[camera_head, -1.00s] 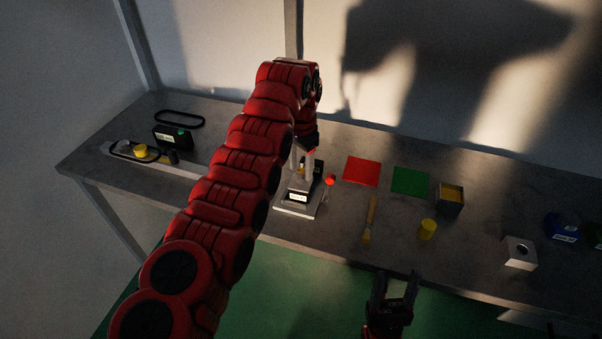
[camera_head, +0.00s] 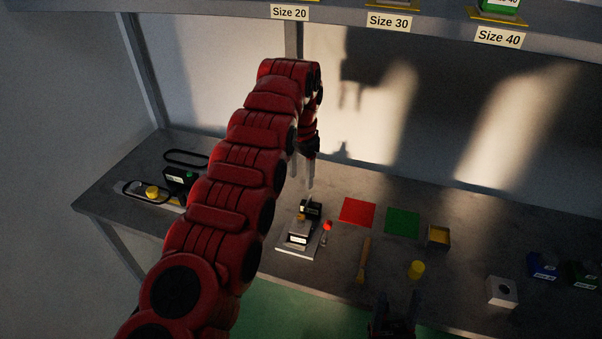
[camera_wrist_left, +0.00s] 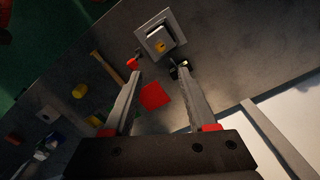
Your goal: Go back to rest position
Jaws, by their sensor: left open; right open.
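My left gripper (camera_head: 304,172) hangs above the bench, pointing down, open with nothing between its fingers. In the left wrist view its two fingers (camera_wrist_left: 158,95) are spread apart. Below it stands the crimping press (camera_head: 299,238) with its red-knobbed lever (camera_head: 327,226); the press also shows in the left wrist view (camera_wrist_left: 160,38). The gripper is clear of the press. My right gripper (camera_head: 394,318) is at the bottom edge of the head view, dark, open and empty, in front of the bench's front edge.
On the bench (camera_head: 330,265) lie a red mat (camera_head: 357,211), a green mat (camera_head: 402,222), a brush (camera_head: 363,262), a yellow cylinder (camera_head: 416,270), an open box (camera_head: 438,237) and a grey block (camera_head: 502,291). A shelf (camera_head: 340,14) with size labels runs above.

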